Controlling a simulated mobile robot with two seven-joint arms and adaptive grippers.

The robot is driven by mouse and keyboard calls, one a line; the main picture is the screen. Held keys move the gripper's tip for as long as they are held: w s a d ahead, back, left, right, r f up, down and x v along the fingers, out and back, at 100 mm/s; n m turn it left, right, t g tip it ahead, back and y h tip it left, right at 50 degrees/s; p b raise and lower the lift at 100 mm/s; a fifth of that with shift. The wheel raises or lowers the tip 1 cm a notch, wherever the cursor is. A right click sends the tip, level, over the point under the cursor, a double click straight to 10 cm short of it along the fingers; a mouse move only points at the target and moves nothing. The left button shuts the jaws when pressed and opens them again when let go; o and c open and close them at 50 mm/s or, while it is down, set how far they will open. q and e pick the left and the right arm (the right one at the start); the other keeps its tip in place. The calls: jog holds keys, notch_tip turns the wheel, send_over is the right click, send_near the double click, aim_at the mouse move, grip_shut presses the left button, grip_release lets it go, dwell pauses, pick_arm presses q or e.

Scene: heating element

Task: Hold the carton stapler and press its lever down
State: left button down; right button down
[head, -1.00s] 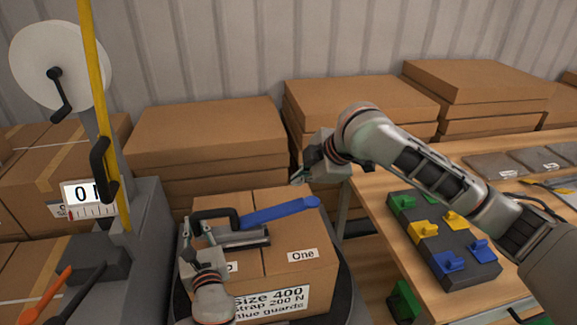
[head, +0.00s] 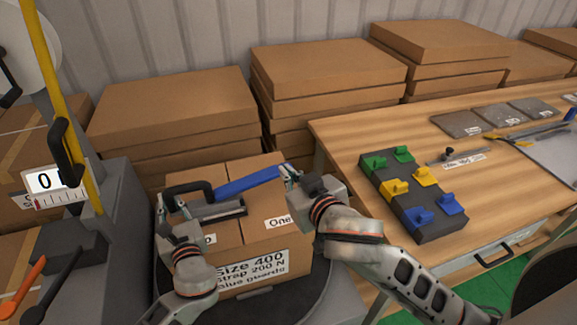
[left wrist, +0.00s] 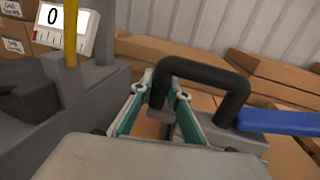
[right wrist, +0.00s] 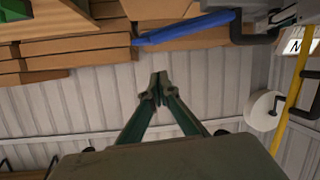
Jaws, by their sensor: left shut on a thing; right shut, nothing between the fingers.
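The carton stapler has a black loop handle, a grey body (head: 216,210) and a long blue lever (head: 250,182) that slants up to the right. It sits over the top of a closed carton (head: 262,240). My left gripper (head: 172,213) is shut on the stapler's black handle (left wrist: 205,72), which shows between its fingers in the left wrist view. My right gripper (head: 290,174) is shut and empty, close to the lever's right end. In the right wrist view its fingertips (right wrist: 159,86) are together, and the blue lever (right wrist: 185,28) lies apart from them. Contact cannot be told from the head view.
The carton stands on a dark round turntable (head: 315,285). A grey machine with a yellow post (head: 48,90) and a scale stands left. Stacked cartons (head: 165,110) fill the back. A wooden table (head: 335,130) at right holds a block with coloured clips (head: 410,200).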

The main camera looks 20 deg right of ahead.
jog(key=shift+s+d+r+m+t+h, duration=0.25)
jog(key=shift+s+d+m+h, duration=0.2)
jog(key=shift+d+m, duration=0.25)
jog(key=shift+s+d+r+m+t+h, duration=0.15)
jog(key=shift+s+d+r+m+h, duration=0.2)
jog(key=shift+s+d+m, duration=0.3)
jog(key=shift+w, duration=0.15)
jog(key=w+f, duration=0.6)
jog(key=w, duration=0.3)
jog(key=shift+w+f, duration=0.25)
jog(key=shift+w, duration=0.05)
